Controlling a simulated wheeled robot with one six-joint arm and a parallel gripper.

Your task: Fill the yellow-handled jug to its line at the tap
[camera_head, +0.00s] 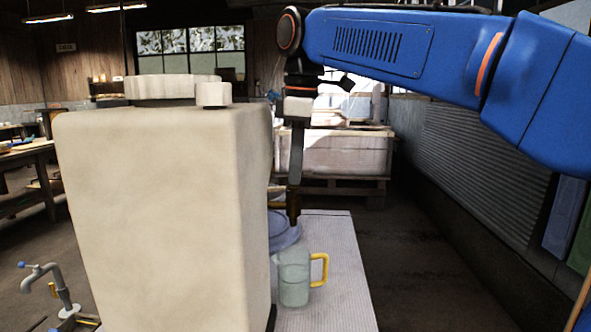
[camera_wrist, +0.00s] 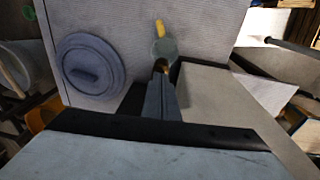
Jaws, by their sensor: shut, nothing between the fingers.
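The jug (camera_head: 294,277) is clear and greenish with a yellow handle (camera_head: 320,269) on its right side. It stands upright on the pale table (camera_head: 340,295); I cannot make out its fill line or any water in it. My gripper (camera_head: 293,217) points down, shut and empty, above the table and apart from the jug. In the wrist view the jug (camera_wrist: 164,48) and its yellow handle (camera_wrist: 159,27) show just beyond my fingertips (camera_wrist: 160,68). A grey tap (camera_head: 62,285) with a blue knob stands at the lower left in the head view.
A large cream container (camera_head: 165,200) fills the front, close left of the jug and gripper, hiding part of the table. A round blue-grey lid (camera_wrist: 90,66) lies flat on the table. A pallet with a pale crate (camera_head: 345,155) stands behind. The floor right of the table is clear.

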